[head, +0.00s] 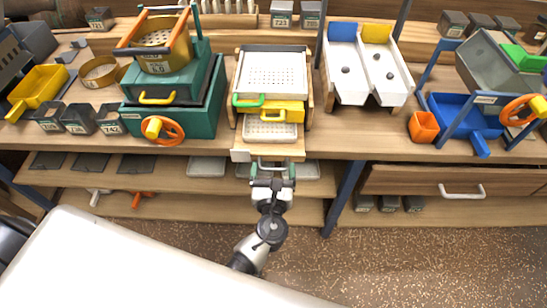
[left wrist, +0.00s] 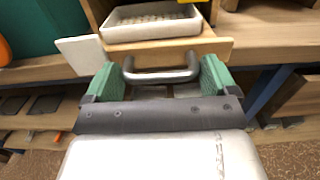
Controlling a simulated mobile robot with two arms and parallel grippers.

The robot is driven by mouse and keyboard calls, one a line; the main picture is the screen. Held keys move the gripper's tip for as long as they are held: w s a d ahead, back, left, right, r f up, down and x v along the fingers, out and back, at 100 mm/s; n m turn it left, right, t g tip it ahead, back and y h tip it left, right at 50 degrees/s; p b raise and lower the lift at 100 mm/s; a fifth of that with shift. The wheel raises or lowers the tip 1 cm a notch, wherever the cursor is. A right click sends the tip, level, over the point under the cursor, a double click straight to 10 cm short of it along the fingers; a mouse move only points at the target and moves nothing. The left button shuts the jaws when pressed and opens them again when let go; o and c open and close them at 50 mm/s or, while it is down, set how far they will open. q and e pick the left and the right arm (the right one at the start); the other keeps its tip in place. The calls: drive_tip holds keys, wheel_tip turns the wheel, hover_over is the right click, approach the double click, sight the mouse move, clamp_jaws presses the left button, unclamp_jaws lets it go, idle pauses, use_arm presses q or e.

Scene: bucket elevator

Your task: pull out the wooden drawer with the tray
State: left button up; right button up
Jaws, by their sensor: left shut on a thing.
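The wooden drawer (head: 285,153) is at the lower front of the wooden stand, at the table's front edge. A pale tray (head: 270,131) with a dotted floor sits in it. In the left wrist view the drawer front (left wrist: 215,48) spans the top, with the tray (left wrist: 155,28) behind it. A grey bar handle (left wrist: 160,76) sticks out from the front. My left gripper (head: 272,170) is at this handle; its green fingers (left wrist: 160,82) are on either side of the handle, shut on it. My right gripper is not in view.
Above the drawer are a white sieve tray (head: 272,73) and a yellow drawer (head: 289,110). A teal machine (head: 172,100) stands left, white chutes (head: 366,65) right. Below, a shelf holds grey trays (head: 206,167). A blue table leg (head: 343,196) stands to the right.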

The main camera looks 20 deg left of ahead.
use_arm(q)
drive_tip(key=shift+s+d, duration=0.3)
drive_tip(key=shift+s, duration=0.35)
drive_tip(key=shift+v, duration=1.25)
drive_tip(key=o, duration=0.9)
drive_tip(key=shift+o, duration=0.4)
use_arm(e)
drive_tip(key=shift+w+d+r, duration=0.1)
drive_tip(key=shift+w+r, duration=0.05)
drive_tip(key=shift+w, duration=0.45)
use_arm(q)
drive_tip(key=shift+s, duration=0.1)
